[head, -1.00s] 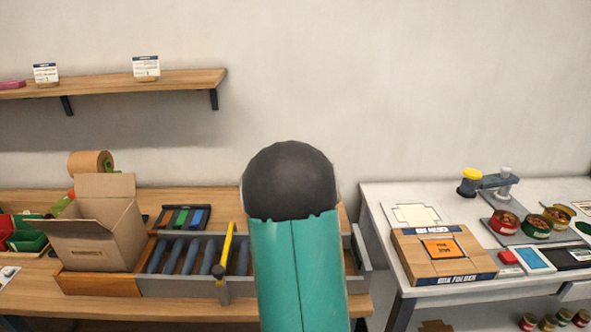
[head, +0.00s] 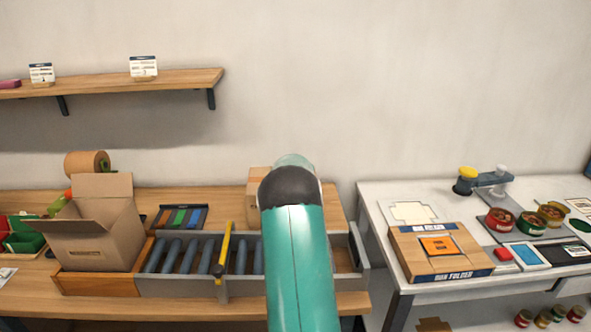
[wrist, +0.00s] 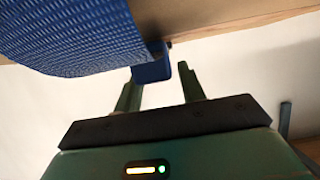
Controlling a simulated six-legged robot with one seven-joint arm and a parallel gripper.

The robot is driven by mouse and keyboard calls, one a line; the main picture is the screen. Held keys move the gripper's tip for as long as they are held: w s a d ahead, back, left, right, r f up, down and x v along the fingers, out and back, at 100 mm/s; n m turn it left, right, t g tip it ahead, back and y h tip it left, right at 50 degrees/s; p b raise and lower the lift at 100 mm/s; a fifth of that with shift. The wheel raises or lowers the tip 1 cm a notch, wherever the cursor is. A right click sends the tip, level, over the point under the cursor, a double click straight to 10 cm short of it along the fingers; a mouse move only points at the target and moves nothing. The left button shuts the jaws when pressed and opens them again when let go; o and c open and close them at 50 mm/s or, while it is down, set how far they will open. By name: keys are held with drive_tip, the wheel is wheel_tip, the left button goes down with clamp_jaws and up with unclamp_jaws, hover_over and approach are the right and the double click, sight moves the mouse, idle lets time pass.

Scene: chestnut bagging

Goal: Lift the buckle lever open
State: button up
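A blue woven band or fabric (wrist: 70,35) fills the upper left of the wrist view. A small solid blue piece (wrist: 152,68) projects at its right end; it may be the buckle lever, but I cannot tell for sure. My gripper (wrist: 160,80) has its two green fingers spread apart, with the blue piece at the gap near the fingertips. I cannot tell whether a finger touches it. Nothing is clamped. In the head view my teal arm hides the gripper and the buckle.
A tan block (head: 257,183) shows behind my arm on the wooden bench. Left of it are a roller tray (head: 150,285), a yellow-handled tool (head: 225,250) and an open carton (head: 95,235). A white table (head: 375,200) with a wooden folder box (head: 440,252) and tins stands right.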

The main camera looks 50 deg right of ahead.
drive_tip(key=shift+w+d+f, duration=0.25)
drive_tip(key=shift+w+d, duration=0.15)
drive_tip(key=shift+d, duration=0.1)
clamp_jaws()
